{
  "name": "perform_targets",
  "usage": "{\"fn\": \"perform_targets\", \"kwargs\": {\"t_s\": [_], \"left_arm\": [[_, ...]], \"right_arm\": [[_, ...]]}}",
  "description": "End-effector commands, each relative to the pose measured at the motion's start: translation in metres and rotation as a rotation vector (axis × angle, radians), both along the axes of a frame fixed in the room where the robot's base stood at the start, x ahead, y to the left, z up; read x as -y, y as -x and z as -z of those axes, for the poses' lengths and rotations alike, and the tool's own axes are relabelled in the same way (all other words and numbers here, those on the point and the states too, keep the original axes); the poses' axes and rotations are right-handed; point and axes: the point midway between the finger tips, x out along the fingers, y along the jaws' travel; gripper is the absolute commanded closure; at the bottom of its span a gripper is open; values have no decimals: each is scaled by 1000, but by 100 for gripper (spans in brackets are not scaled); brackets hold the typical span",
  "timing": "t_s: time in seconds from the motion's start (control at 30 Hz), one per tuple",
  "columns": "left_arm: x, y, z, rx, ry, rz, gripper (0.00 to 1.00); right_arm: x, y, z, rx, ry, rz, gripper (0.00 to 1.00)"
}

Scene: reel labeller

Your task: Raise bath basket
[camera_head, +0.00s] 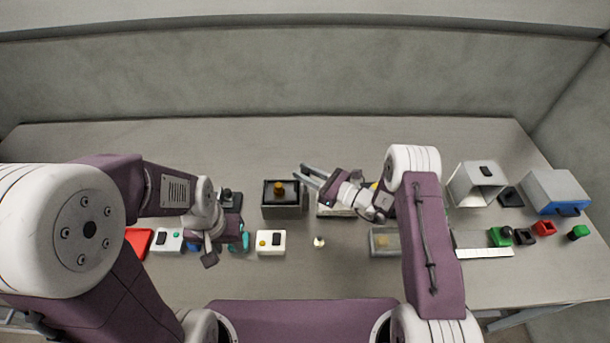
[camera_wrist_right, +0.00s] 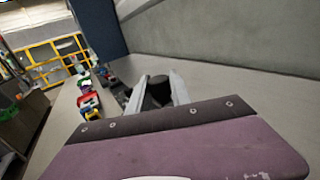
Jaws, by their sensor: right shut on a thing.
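A dark open-topped bath (camera_head: 284,212) stands left of centre on the bench in the head view. An orange-brown knob (camera_head: 279,188) shows in its opening; the basket's body cannot be made out. My right gripper (camera_head: 302,172) points left, its fingertips near the bath's upper right corner. In the right wrist view, the right gripper (camera_wrist_right: 156,94) has its fingers on either side of a dark round thing (camera_wrist_right: 158,85). Whether this belongs to the basket cannot be told. My left gripper (camera_head: 226,250) is low over the bench left of the bath, partly hidden by its wrist.
A white button box (camera_head: 271,243) stands below the bath, with a small pale piece (camera_head: 319,242) to its right. A grey box (camera_head: 384,243) is partly behind my right arm. A white open housing (camera_head: 476,184) and a blue-fronted box (camera_head: 556,192) stand right. The back bench is clear.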

Motion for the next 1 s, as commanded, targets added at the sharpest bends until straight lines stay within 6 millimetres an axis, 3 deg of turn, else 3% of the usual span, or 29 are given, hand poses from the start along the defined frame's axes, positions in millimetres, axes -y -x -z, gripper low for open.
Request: {"fn": "perform_targets", "kwargs": {"t_s": [0.23,0.27,0.33,0.67,1.0], "left_arm": [[0,0,0,0,0,0,64],[0,0,0,0,0,0,64],[0,0,0,0,0,0,64],[0,0,2,0,0,0,64],[0,0,25,0,0,0,64]], "right_arm": [[0,-3,-7,14,-11,2,100],[0,-3,-7,14,-11,2,70],[0,-3,-7,14,-11,2,53],[3,0,-3,9,-7,2,53],[60,37,-1,9,-8,6,53]]}}
